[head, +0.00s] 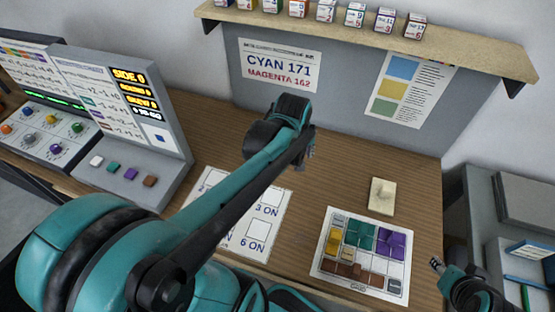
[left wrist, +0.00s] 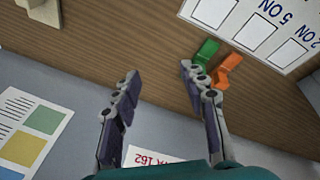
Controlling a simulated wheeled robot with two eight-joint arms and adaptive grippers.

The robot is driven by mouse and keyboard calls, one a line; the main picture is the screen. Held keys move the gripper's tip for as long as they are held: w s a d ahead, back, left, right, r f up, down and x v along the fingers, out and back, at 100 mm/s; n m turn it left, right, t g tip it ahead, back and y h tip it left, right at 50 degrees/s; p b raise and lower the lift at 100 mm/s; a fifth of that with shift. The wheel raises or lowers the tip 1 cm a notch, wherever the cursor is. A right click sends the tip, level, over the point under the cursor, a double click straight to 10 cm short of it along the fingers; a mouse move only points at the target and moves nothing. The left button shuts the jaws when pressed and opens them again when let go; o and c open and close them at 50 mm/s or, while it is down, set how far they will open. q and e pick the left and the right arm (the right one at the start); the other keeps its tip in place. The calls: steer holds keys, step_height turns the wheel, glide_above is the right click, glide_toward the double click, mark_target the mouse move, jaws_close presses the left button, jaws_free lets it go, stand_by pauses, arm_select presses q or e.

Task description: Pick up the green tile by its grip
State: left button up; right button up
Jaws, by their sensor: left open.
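The green tile (left wrist: 205,52) shows in the left wrist view as a small bent piece on the wooden table, close to the edge of a white printed sheet. An orange piece (left wrist: 228,70) of similar shape lies right beside it. My left gripper (left wrist: 159,72) is open, with nothing between its fingers. The green tile is just beyond the tip of its right-hand finger, outside the gap; I cannot tell whether they touch. In the head view my left gripper (head: 309,156) mostly hides behind its arm, and the tile is not visible there. My right gripper (head: 436,264) is at the lower right, its opening unclear.
The white sheet (head: 273,228) with numbered boxes lies partly under my left arm. A board (head: 321,266) with yellow, green, purple and brown blocks is to its right. A cream block (head: 382,195) stands behind the board. A console (head: 170,120) is left; a shelf (head: 455,55) overhangs the back.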

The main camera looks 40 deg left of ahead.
arm_select(q)
steer(key=w+a+f+n+g+p, duration=0.1)
steer(key=a+f+n, duration=0.1)
steer(key=a+n, duration=0.1)
steer(key=w+a+f+n+g+p, duration=0.1)
steer(key=a+f+n, duration=0.2)
steer(key=a+n, duration=0.1)
steer(key=w+a+f+n+g+p, duration=0.1)
steer(key=w+a+f+n, duration=0.1)
steer(key=a, duration=0.3)
steer(key=shift+a+f+n+h, duration=0.35)
steer(key=shift+a+n+h, duration=0.05)
steer(key=shift+n, duration=0.4)
steer(key=shift+a+f, duration=0.1)
steer(key=shift+f, duration=0.3)
steer(key=f+b, duration=0.2)
steer(key=f, duration=0.5)
steer(key=shift+d+f, duration=0.15)
steer(key=shift+d, duration=0.05)
jaws_close()
